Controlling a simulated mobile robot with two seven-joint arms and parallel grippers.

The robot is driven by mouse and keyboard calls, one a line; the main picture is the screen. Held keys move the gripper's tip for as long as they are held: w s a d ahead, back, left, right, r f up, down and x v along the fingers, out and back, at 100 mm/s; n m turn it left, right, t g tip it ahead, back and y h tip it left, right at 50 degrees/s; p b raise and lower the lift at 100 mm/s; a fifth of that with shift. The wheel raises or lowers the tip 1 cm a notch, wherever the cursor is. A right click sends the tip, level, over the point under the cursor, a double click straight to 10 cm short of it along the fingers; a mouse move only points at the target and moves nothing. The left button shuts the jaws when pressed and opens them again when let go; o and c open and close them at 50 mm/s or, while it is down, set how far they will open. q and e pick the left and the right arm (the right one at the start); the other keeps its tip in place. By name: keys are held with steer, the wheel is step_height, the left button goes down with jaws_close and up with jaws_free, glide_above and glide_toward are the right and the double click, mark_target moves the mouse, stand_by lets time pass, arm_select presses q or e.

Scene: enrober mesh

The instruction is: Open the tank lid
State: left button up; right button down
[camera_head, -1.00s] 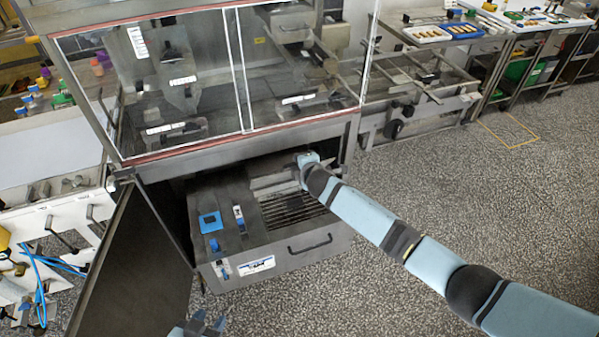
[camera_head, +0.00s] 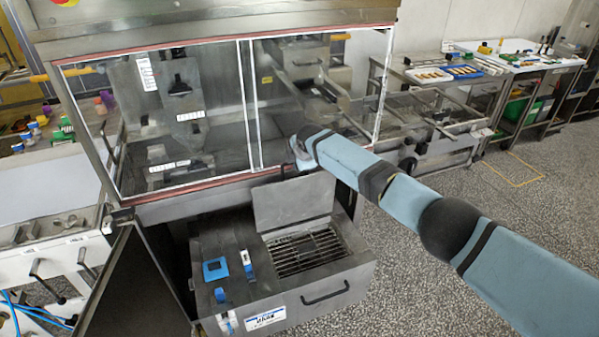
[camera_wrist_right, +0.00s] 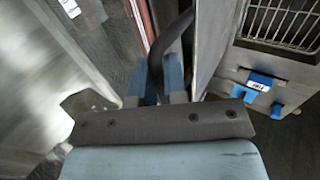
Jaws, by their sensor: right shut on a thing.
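The grey tank (camera_head: 235,295) stands out from under the cabinet. Its lid (camera_head: 293,203) is raised, tilted up at the back of the opening, and a wire grate (camera_head: 308,250) shows below it. In the right wrist view the lid (camera_wrist_right: 209,45) is a grey panel with the grate (camera_wrist_right: 285,22) beyond. My right gripper (camera_head: 298,163) is at the lid's top edge. In the right wrist view its blue fingers (camera_wrist_right: 160,78) are shut on the dark curved lid handle (camera_wrist_right: 163,45). The fingertips are hidden in the head view. My left gripper is out of view.
The glass-fronted cabinet (camera_head: 220,185) stands close above and behind the lid. An open cabinet door (camera_head: 135,290) is to the left of the tank. A front handle (camera_head: 326,293) sticks out from the tank. The floor at the right is clear.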

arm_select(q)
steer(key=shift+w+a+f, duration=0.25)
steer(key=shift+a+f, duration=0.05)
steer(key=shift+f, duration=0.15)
arm_select(e)
steer(key=shift+w+a+f+g, duration=0.1)
steer(key=shift+w+a+g, duration=0.05)
steer(key=shift+w+g, duration=0.2)
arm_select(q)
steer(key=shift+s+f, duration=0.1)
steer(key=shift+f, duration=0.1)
arm_select(e)
steer(key=c, duration=1.2)
jaws_free()
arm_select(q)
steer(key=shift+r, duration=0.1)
arm_select(e)
steer(key=shift+s+r, duration=0.15)
steer(key=shift+r, duration=0.25)
steer(key=v, duration=1.3)
steer(key=shift+s, duration=0.1)
